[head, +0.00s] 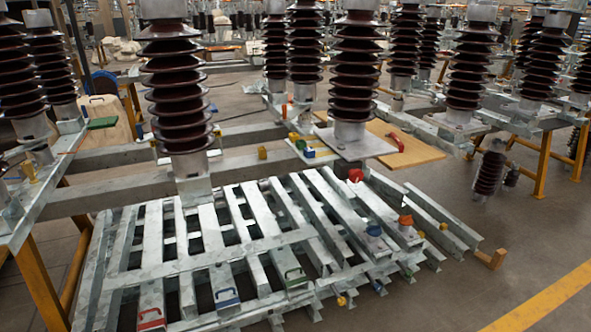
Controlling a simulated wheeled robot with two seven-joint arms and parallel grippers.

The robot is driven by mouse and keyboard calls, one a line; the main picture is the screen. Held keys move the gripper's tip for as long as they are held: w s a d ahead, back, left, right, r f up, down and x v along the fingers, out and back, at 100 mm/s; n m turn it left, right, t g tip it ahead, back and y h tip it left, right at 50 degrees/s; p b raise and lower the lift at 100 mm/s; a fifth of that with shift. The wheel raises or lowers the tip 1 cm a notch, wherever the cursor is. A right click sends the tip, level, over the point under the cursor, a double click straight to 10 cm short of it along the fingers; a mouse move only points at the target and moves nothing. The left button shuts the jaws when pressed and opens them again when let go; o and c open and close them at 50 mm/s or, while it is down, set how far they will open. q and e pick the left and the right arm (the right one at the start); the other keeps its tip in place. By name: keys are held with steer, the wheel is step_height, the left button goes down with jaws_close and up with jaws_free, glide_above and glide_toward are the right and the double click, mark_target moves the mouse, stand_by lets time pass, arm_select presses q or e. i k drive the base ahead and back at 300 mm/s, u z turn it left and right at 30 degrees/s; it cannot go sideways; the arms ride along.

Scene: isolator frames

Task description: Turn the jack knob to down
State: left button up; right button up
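I cannot tell which part is the jack knob. Several small coloured knob-like parts show in the head view. A red rounded one (355,175) sits at the upper right of a pale metal slatted frame (180,248). A blue one (374,231) and an orange-red one (406,221) are near the frame's right side. Smaller yellow parts (341,300) are along its front right edge. No up or down marking can be read. Neither of my grippers is in view.
Tall dark ribbed insulators (176,85) stand on metal beams behind the frame. Orange-yellow supports (543,163) stand at right.

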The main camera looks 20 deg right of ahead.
mark_target(356, 176)
steer(key=u, duration=0.35)
steer(key=i, duration=0.85)
steer(key=z, duration=0.75)
steer(key=i, duration=0.6)
steer(key=z, duration=0.65)
